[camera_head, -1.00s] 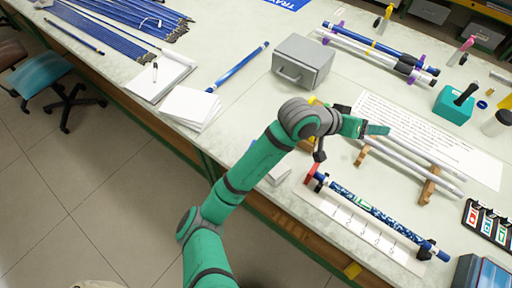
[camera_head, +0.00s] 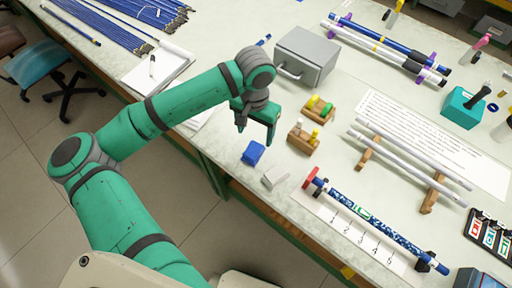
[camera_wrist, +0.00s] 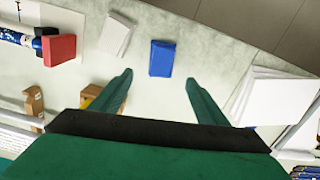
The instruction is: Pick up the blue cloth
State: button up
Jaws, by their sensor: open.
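The blue cloth (camera_head: 253,153) is a small folded block lying on the pale bench top near its front edge. In the wrist view the blue cloth (camera_wrist: 161,58) lies ahead of the fingertips, roughly between their lines. My gripper (camera_head: 256,128) is above the bench, behind the cloth in the head view. In the wrist view my gripper (camera_wrist: 158,78) has its two green fingers spread wide with nothing between them. The cloth and the fingers are apart.
A white block (camera_head: 275,177) lies beside the cloth. Small wooden holders (camera_head: 303,138) with yellow and white items stand to the right. A grey metal box (camera_head: 306,56) is behind. A marked rod with a red end block (camera_head: 310,177) lies right. White paper (camera_wrist: 280,98) shows in the wrist view.

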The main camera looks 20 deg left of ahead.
send_over(252, 150)
notch_tip(252, 150, down, 5)
jog(key=shift+r, duration=0.1)
jog(key=shift+w+d+f, duration=0.1)
jog(key=shift+f, duration=1.2)
jog(key=shift+w+d+f, duration=0.1)
jog(key=shift+f, duration=1.2)
jog(key=shift+c, duration=0.9)
jog(key=shift+d, duration=0.15)
jog(key=c, duration=1)
jog(key=shift+s+a, duration=0.15)
jog(key=shift+a, duration=0.15)
